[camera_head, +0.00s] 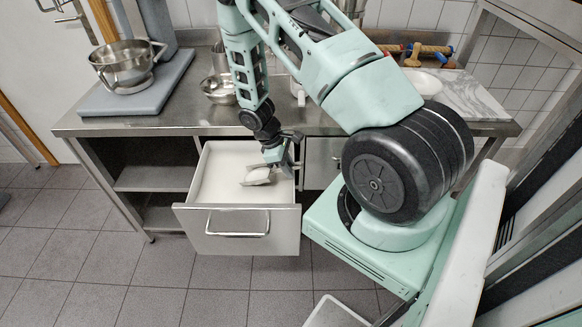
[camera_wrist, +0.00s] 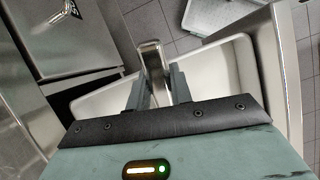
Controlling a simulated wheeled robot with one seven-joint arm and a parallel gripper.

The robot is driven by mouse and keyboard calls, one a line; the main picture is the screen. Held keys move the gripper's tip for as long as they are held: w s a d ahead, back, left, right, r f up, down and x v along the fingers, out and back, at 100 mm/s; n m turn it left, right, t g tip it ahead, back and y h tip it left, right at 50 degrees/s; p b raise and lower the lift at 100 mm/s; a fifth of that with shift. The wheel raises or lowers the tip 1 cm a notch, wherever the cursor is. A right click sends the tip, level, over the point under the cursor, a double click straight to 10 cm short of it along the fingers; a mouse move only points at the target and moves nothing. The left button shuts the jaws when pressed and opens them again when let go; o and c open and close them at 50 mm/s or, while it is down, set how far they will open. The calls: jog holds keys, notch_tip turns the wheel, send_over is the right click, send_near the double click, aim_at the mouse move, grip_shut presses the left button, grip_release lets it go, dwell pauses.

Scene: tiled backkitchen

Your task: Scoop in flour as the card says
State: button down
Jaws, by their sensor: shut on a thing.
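The drawer (camera_head: 238,238) under the steel counter is pulled open and holds white flour (camera_head: 222,172). My gripper (camera_head: 277,154) reaches down over its right part and is shut on a metal scoop. In the wrist view the scoop's metal handle (camera_wrist: 152,60) stands between my two fingers (camera_wrist: 158,92). A steel mixing bowl (camera_head: 123,68) sits on the grey mixer at the counter's left. I cannot make out a readable card.
A small steel bowl (camera_head: 218,90) stands on the counter (camera_head: 180,118) behind the drawer.

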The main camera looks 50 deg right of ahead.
jog(key=shift+w+a, duration=0.2)
jog(key=shift+w, duration=0.1)
jog(key=shift+w+a, duration=0.2)
jog(key=shift+w, duration=0.2)
jog(key=shift+r, duration=0.1)
dwell(0.5)
jog(key=shift+r+p, duration=2.75)
jog(key=shift+r, duration=0.75)
notch_tip(320, 180, up, 12)
jog(key=t+y+p, duration=0.1)
jog(key=t+p, duration=0.2)
jog(key=p, duration=0.6)
jog(key=shift+y, duration=0.3)
jog(key=shift+d, duration=0.15)
